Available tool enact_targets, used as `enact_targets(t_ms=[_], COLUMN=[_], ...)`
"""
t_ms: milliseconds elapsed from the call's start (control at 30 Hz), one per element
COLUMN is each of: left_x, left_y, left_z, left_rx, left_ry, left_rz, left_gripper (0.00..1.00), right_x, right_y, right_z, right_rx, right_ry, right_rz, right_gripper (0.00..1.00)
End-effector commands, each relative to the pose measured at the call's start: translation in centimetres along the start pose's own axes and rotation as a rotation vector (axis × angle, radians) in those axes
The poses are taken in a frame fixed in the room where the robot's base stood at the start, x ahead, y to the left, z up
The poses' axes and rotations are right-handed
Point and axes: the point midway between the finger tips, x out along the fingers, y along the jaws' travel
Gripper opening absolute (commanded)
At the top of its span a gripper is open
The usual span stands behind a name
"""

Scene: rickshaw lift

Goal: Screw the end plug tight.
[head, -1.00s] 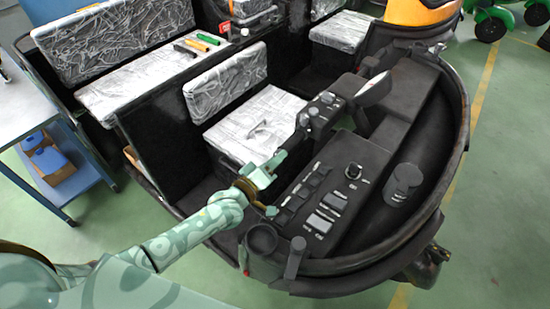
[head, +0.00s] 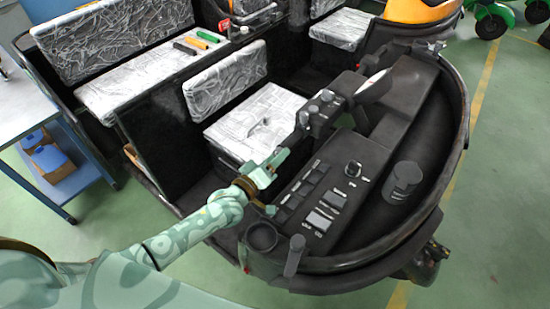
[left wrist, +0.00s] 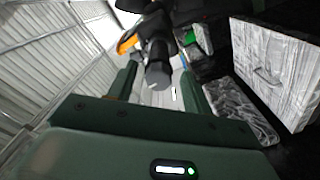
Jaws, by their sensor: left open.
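My left gripper (head: 279,183) is open and empty beside the dashboard, its fingers spread. In the left wrist view a dark rounded bar with a grey end (left wrist: 158,78) points toward the space between the two open fingers (left wrist: 160,92). The bar's end looks apart from both fingers. In the head view the handlebar end (head: 303,118) lies above and to the right of the gripper. I cannot tell the end plug apart from the bar or see its thread. My right gripper is not in view.
The dark dashboard (head: 325,200) with switches and a knob lies just right of my gripper. A plastic-wrapped seat (head: 255,122) is behind it. Tools (head: 196,42) lie on the bench further back. A blue table (head: 20,105) stands at the left.

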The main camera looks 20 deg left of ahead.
Motion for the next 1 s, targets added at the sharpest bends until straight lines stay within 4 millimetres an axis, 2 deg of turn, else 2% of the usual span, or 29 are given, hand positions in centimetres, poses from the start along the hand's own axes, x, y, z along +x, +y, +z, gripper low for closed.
enact_targets(t_ms=[167,300,367,400,433,467,567,800,1000], left_x=[0.0,-0.2,-1.2,-1.8,-2.2,-2.7,-4.3,-8.8,-10.7], left_y=[0.8,3.2,4.8,5.8,6.6,7.4,9.8,13.4,15.1], left_z=[-0.7,-2.2,-2.4,-2.6,-2.7,-2.9,-3.4,-1.8,-1.3], left_rx=[-0.001,-0.003,-0.006,-0.008,-0.008,-0.008,-0.008,-0.004,-0.002], left_ry=[0.001,0.001,0.001,0.003,0.002,0.002,0.002,0.0,-0.001], left_rz=[0.001,0.002,0.004,0.004,0.005,0.005,0.002,0.0,-0.001], left_gripper=[0.5,0.5,0.52,0.57,0.57,0.5,0.5,0.5,0.5], right_x=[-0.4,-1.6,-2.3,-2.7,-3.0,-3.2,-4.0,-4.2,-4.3], right_y=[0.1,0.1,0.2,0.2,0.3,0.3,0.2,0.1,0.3], right_z=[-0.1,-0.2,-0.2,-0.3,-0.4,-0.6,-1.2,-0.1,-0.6], right_rx=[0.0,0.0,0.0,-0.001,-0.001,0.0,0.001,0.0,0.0], right_ry=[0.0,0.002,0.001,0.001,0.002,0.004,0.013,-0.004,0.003], right_rz=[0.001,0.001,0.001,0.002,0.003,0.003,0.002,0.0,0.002], right_gripper=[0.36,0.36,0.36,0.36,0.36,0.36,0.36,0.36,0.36])
